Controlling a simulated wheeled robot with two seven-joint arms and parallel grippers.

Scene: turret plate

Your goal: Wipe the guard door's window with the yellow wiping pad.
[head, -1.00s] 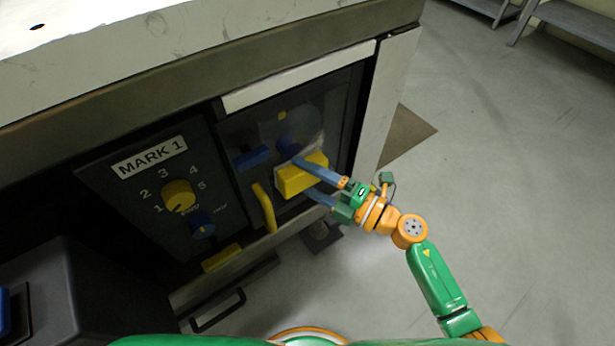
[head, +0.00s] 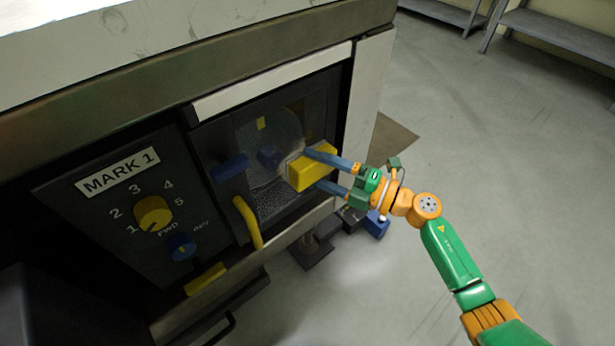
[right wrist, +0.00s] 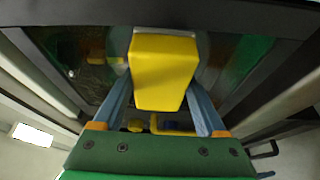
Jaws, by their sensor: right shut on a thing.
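The yellow wiping pad (head: 312,173) is a yellow block with a pale face. My right gripper (head: 322,172) is shut on it, a blue finger on either side; the pad (right wrist: 163,72) also fills the middle of the right wrist view. The pad's pale face is at the guard door's window (head: 270,140); I cannot tell whether it presses on the glass. The window is dark and see-through, with hazy patches, in a dark frame. The door has a yellow handle (head: 247,222) at its lower left. My left gripper is not in view.
Left of the door is a panel marked MARK 1 with a yellow dial (head: 153,212) and a blue knob (head: 182,246). A blue block (head: 229,167) sits at the frame's left edge. Open floor (head: 460,130) lies to the right; grey shelves (head: 560,35) stand behind.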

